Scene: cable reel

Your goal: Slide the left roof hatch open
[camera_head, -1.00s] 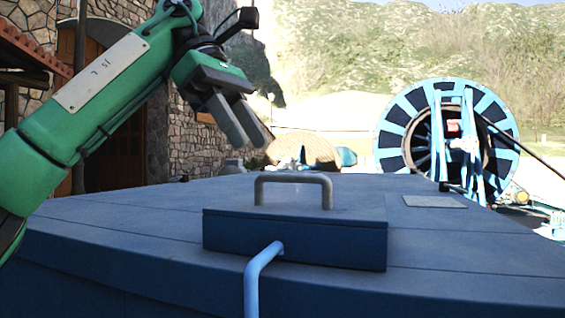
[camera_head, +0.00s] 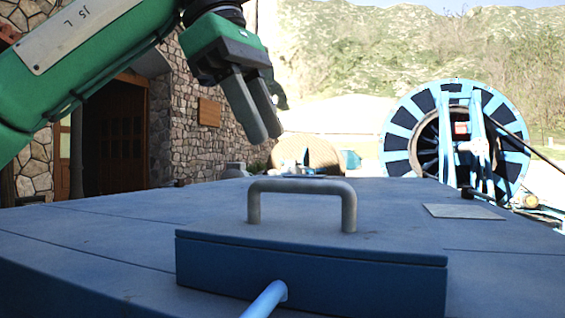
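The roof hatch (camera_head: 310,268) is a blue raised box on the blue roof, with a grey metal U-shaped handle (camera_head: 301,187) standing on its top. My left gripper (camera_head: 264,138) comes in from the upper left and points down. Its two grey fingers are slightly apart with nothing visible between them. In the picture the fingertips are above the handle and a little left of its middle, apart from it. My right gripper is not in view.
The blue roof (camera_head: 110,222) is flat around the hatch, with a light plate (camera_head: 463,211) to the right. A light-blue bent pipe (camera_head: 268,301) meets the hatch's front. A large cable reel (camera_head: 455,140) and a stone building (camera_head: 200,130) stand beyond.

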